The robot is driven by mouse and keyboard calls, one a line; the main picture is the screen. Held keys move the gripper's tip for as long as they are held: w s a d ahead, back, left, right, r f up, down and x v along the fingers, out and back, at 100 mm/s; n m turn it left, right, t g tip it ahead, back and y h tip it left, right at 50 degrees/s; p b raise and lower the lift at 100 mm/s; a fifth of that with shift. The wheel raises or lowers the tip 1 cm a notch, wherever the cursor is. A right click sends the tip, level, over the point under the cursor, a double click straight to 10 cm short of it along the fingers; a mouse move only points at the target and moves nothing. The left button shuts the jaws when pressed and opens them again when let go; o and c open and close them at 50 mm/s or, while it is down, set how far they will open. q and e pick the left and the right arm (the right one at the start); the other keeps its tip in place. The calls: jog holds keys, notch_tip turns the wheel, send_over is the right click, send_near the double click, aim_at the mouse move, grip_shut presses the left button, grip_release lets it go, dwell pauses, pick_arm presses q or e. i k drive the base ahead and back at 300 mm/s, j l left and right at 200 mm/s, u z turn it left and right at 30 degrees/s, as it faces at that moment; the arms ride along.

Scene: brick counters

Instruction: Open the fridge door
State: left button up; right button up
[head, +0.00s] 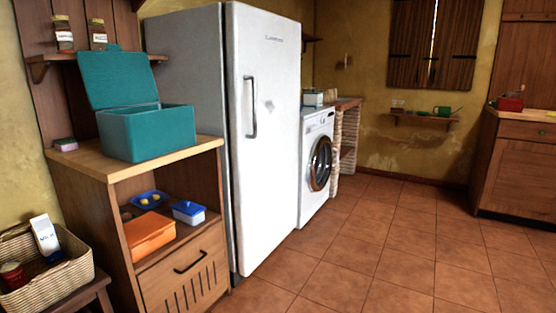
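The white fridge (272,170) stands left of the middle in the head view, with its front turned to the right. Its door is shut. A dark-grey vertical bar handle (250,107) sits on the left side of the door, at about mid-height. A small pale mark shows on the door to the right of the handle. Neither of my grippers is in the head view, so I cannot see how they stand.
A wooden cabinet (185,232) with a teal open box (150,132) on top stands just left of the fridge. A washing machine (317,165) stands beyond the fridge on its right. A basket (75,272) is at lower left. The tiled floor (400,255) in front is clear.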

aim_at(263, 50)
jog(key=i, duration=1.05)
